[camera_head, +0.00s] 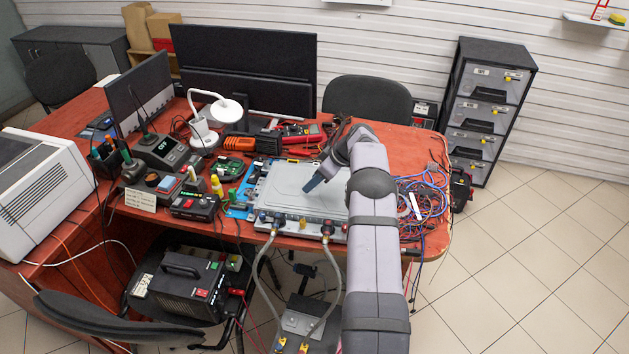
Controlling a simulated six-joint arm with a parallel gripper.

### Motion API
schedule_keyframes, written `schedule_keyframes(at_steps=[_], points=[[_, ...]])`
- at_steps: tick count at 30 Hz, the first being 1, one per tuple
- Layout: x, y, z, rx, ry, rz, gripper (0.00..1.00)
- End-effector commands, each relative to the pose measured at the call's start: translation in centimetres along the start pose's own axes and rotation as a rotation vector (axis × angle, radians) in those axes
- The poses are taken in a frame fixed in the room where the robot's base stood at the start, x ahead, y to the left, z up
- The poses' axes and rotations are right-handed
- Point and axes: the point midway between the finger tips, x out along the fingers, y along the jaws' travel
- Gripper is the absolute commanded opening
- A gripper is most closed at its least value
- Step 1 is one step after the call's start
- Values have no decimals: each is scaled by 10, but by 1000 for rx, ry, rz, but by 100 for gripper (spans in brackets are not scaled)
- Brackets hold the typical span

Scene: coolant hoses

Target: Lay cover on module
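A light grey, flat cover (285,183) lies level over the module (297,226) on the red-brown bench. Whether it is fully seated cannot be told, as my arm hides its right side. Two grey coolant hoses (336,280) hang from fittings on the module's front edge. My gripper (316,184) is over the right part of the cover, with a dark blue-grey finger pointing down and left. A gap between finger and cover cannot be judged. The other finger is not clearly visible, so its opening cannot be told.
A blue mat (238,212) shows at the module's left. Tangled wires (425,205) lie to the right of my arm. A white desk lamp (215,112), monitors (245,65) and soldering gear (165,150) crowd the back and left. Little bench is free.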

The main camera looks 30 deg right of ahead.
Motion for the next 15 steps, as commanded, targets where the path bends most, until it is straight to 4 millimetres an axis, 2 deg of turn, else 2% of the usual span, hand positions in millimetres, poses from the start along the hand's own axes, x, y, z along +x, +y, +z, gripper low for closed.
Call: schedule_keyframes(at_steps=[8,15], points=[[0,0,0,0,0,0,40],[-9,0,-6,0,0,0,40]])
